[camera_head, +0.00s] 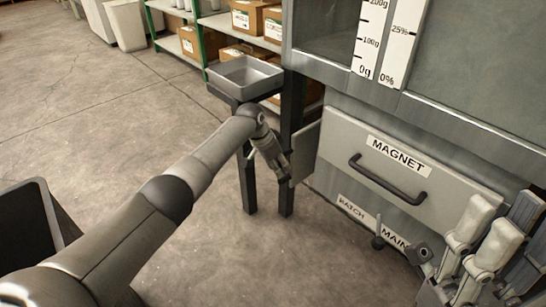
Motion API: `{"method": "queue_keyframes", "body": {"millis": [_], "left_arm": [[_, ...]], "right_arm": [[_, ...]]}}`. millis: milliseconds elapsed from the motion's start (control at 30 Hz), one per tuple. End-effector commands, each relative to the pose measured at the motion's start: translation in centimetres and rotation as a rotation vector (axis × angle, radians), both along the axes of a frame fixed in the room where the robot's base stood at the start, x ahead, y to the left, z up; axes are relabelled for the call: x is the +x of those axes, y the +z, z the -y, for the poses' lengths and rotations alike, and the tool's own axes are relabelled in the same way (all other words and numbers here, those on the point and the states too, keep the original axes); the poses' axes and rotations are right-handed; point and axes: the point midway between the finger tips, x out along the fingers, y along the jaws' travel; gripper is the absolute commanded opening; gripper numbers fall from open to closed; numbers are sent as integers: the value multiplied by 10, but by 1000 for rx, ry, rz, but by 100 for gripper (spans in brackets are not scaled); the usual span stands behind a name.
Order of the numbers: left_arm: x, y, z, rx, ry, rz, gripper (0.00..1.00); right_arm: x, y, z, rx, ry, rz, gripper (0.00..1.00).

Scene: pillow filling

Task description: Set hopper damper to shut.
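The machine's hopper (335,30) is at the top, with a clear window, and two white scales. One scale (368,38) reads in grams, the other (400,45) in percent, with 0% and 25% visible. I cannot make out a damper handle for certain. My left gripper (287,172) points down beside the left edge of the MAGNET drawer (345,150), well below the scales. It holds nothing that I can see, and its finger gap is too small to judge.
A dark knob (378,242) is by the BATCH and MAIN labels. Pale and grey jointed parts (485,245) fill the lower right. A metal tray (245,77) stands behind my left arm. Shelves with boxes (248,18) are at the back.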

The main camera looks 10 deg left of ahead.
Motion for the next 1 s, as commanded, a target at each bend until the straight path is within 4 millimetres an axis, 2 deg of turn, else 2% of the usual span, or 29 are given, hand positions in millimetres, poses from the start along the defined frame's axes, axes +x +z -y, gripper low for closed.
{"method": "queue_keyframes", "body": {"millis": [300, 433, 1000], "left_arm": [[-10, 34, -11, 0, 0, 1, 35], [-12, 43, -14, 1, 1, 0, 35], [-14, 47, -14, 0, 1, -1, 35]], "right_arm": [[0, 0, 0, -1, 0, 0, 38], [0, 0, 0, -1, 0, -1, 38], [0, 0, 0, -1, 0, -1, 38]]}}
